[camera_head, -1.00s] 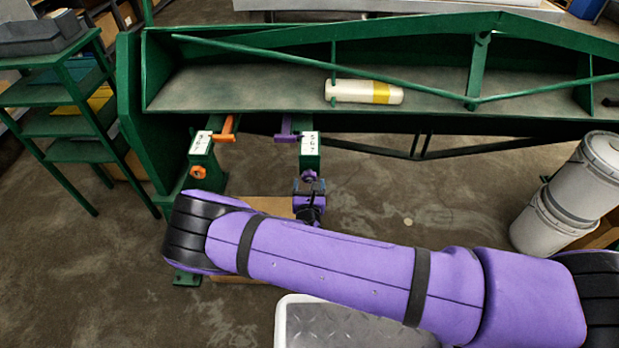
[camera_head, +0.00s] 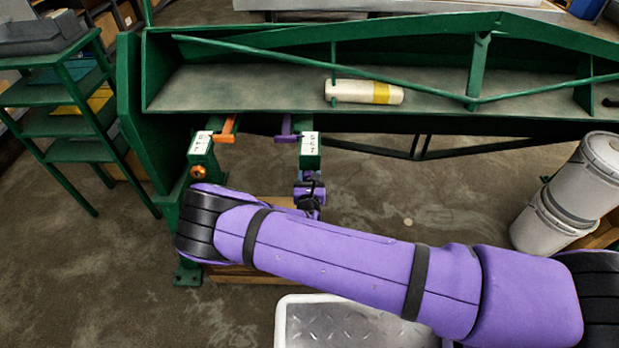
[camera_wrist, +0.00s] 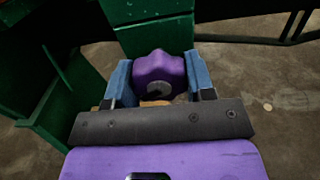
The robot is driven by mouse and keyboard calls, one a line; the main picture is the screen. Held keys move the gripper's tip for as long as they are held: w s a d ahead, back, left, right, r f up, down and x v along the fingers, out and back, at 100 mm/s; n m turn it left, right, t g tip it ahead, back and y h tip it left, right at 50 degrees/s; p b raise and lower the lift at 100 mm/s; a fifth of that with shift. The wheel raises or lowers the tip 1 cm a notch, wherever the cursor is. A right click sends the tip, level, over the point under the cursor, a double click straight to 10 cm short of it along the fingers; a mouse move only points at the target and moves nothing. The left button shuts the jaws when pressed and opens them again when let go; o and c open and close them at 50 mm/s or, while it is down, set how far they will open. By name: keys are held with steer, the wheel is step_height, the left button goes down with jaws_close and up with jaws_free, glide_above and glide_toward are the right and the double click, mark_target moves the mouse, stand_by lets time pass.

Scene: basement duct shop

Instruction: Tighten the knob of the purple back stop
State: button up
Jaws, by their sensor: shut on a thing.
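The purple back stop (camera_head: 286,130) sits under the front edge of the green machine, beside a white numbered label (camera_head: 309,143) on a green arm. Its purple knob (camera_wrist: 158,76) is at the front end of that arm and shows large in the wrist view. My gripper (camera_wrist: 159,84) has its two blue-padded fingers on either side of the knob and is shut on it. In the head view my gripper (camera_head: 309,187) is below the label, and it mostly hides the knob.
An orange back stop (camera_head: 228,131) with an orange knob (camera_head: 198,172) is to the left. A white roll with a yellow band (camera_head: 364,92) lies on the machine bed. White buckets (camera_head: 566,200) stand at right. A metal-floored tray (camera_head: 345,322) is at the bottom.

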steer(key=shift+m, duration=0.4)
steer(key=m, duration=0.4)
steer(key=shift+m, duration=0.3)
steer(key=m, duration=1.2)
steer(key=shift+a+r+m, duration=0.1)
steer(key=shift+m, duration=0.2)
steer(key=m, duration=0.5)
steer(key=shift+m, duration=0.4)
steer(key=o, duration=0.9)
